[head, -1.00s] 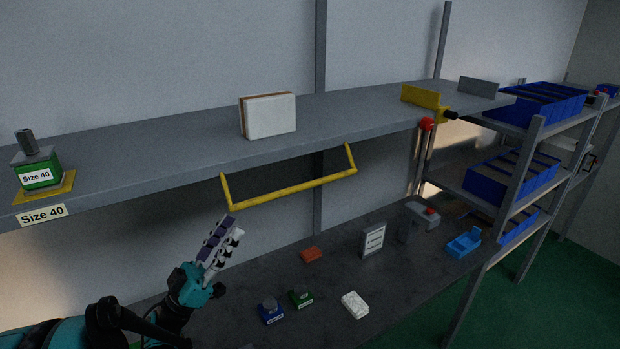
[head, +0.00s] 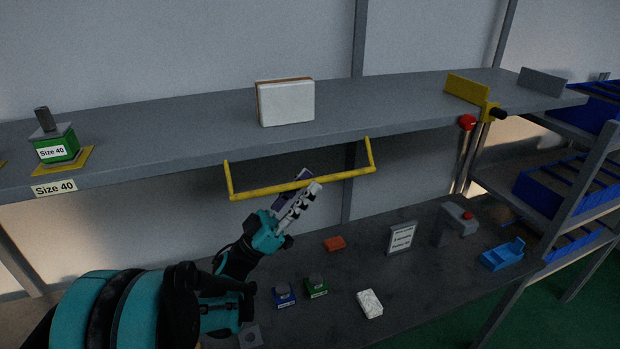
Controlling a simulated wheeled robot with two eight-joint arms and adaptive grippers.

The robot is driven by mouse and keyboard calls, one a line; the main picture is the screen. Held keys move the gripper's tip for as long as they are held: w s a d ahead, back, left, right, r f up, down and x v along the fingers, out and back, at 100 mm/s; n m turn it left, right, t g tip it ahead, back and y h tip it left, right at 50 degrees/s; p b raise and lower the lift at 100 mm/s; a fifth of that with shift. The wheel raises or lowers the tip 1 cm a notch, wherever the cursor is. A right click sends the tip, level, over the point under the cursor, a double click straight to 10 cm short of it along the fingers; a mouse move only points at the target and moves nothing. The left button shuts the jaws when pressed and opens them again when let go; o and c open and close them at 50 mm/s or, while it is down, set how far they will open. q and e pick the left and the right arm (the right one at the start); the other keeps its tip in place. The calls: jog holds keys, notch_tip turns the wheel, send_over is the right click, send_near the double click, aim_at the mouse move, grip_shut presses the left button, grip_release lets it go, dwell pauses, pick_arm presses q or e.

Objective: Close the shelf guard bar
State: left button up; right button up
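The yellow shelf guard bar (head: 335,177) hangs below the front edge of the upper shelf (head: 200,150), with a short arm at each end. My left gripper (head: 307,182) comes up from below, and its fingertips overlap the middle of the bar in the picture. I cannot tell whether they touch it. Its purple and white-and-black fingers lie close side by side, and their gap is not clear. My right gripper is not in view.
On the shelf stand a green Size 40 die (head: 57,144), a white block (head: 286,102) and a yellow bracket (head: 468,88). The bench below holds blue (head: 284,294) and green (head: 316,285) dies, a sign (head: 402,239) and a blue tray (head: 502,255). A blue-bin rack stands right.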

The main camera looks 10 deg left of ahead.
pick_arm(q)
jog(key=shift+w+d+r, duration=0.35)
jog(key=shift+d+r, duration=0.05)
jog(key=shift+r, duration=0.05)
jog(key=shift+s+a, duration=0.1)
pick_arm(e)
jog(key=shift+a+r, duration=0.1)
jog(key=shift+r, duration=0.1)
pick_arm(q)
grip_shut()
jog(key=shift+r, duration=0.1)
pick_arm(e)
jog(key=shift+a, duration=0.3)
